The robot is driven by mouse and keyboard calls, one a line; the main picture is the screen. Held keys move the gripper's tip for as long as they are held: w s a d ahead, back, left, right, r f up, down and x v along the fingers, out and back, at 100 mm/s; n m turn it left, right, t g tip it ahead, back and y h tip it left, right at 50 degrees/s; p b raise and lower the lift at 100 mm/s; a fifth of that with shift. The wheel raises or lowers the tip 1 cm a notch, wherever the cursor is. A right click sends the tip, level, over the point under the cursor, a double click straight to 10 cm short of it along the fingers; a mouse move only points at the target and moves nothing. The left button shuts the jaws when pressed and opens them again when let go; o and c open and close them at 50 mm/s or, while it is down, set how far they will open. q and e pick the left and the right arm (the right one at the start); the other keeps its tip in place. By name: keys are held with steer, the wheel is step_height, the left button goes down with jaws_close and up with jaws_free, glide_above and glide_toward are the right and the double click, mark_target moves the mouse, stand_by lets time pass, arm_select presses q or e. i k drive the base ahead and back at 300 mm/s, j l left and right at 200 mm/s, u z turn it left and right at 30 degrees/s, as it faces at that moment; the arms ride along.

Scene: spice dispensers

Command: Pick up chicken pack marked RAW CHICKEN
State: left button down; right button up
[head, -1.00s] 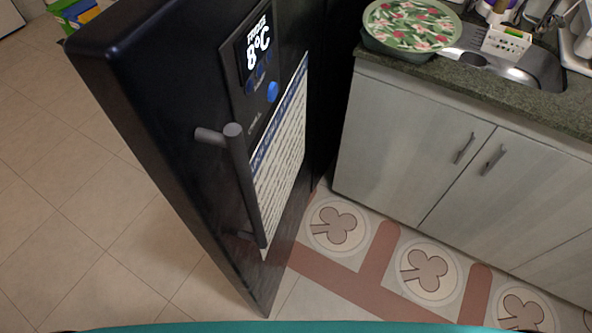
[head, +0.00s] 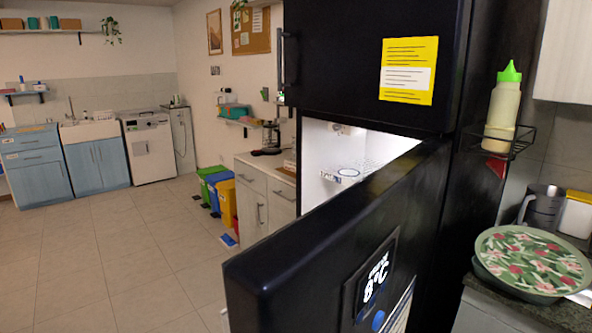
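The chicken pack marked RAW CHICKEN is not visible in the head view. A black fridge (head: 372,115) stands at the centre right. Its lower door (head: 290,272) is open and swung toward me, with a display reading 8°C (head: 376,280). Part of the white lit interior (head: 347,160) shows above the door's top edge, and the door hides the rest. Neither of my grippers is in view.
A counter (head: 505,308) at the right holds a round floral-covered dish (head: 531,259) and a jug (head: 541,207). A bottle (head: 503,108) sits on a side rack. Coloured bins (head: 214,190) stand beyond the fridge. Open tiled floor (head: 130,245) lies at left.

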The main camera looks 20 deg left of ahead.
mark_target(290, 164)
steer(key=k+j, duration=0.2)
steer(key=j+z, duration=0.1)
steer(key=j, duration=0.35)
steer(key=k+j+z, duration=0.1)
steer(key=j, duration=0.3)
steer(key=k+j+z, duration=0.1)
steer(key=j, duration=0.3)
steer(key=k+j+z, duration=0.15)
steer(key=j, duration=0.25)
steer(key=i+j+z, duration=0.2)
steer(key=j, duration=0.45)
steer(key=i+j+z, duration=0.25)
steer(key=j, duration=0.45)
steer(key=i+j+z, duration=0.2)
steer(key=j, duration=0.55)
steer(key=j+z, duration=0.25)
steer(key=j, duration=0.45)
